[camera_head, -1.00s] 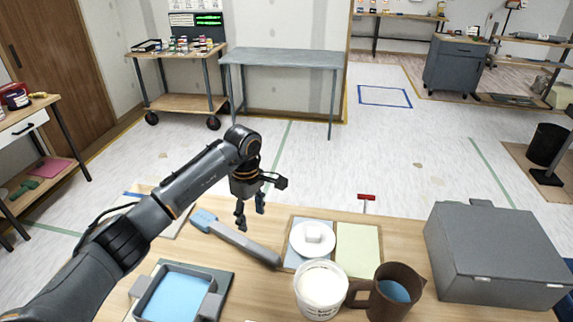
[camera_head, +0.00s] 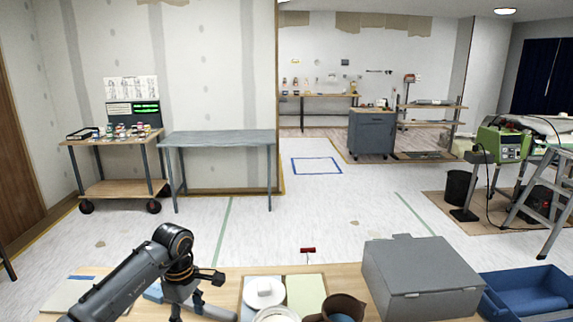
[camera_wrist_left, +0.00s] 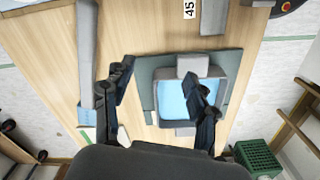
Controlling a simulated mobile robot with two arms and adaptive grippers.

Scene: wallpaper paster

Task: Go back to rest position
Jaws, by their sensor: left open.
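My left arm comes in from the lower left in the head view, bent at a raised joint. My left gripper (camera_head: 186,312) hangs at the bottom edge there, its fingertips cut off by the frame. In the left wrist view my left gripper (camera_wrist_left: 160,108) is open, its two dark fingers spread apart and empty. It is above the wooden table (camera_wrist_left: 142,30). The right finger overlaps a tray with light blue liquid (camera_wrist_left: 172,103) on a dark mat. A grey-handled tool (camera_wrist_left: 86,50) lies by the left finger. My right gripper is in neither view.
On the table are a white plate (camera_head: 262,298), a brown jug (camera_head: 340,302), a white tub (camera_head: 278,316) and a large grey box (camera_head: 420,272). A blue bin (camera_head: 530,294) stands to its right. The floor (camera_head: 320,220) beyond the table is largely clear.

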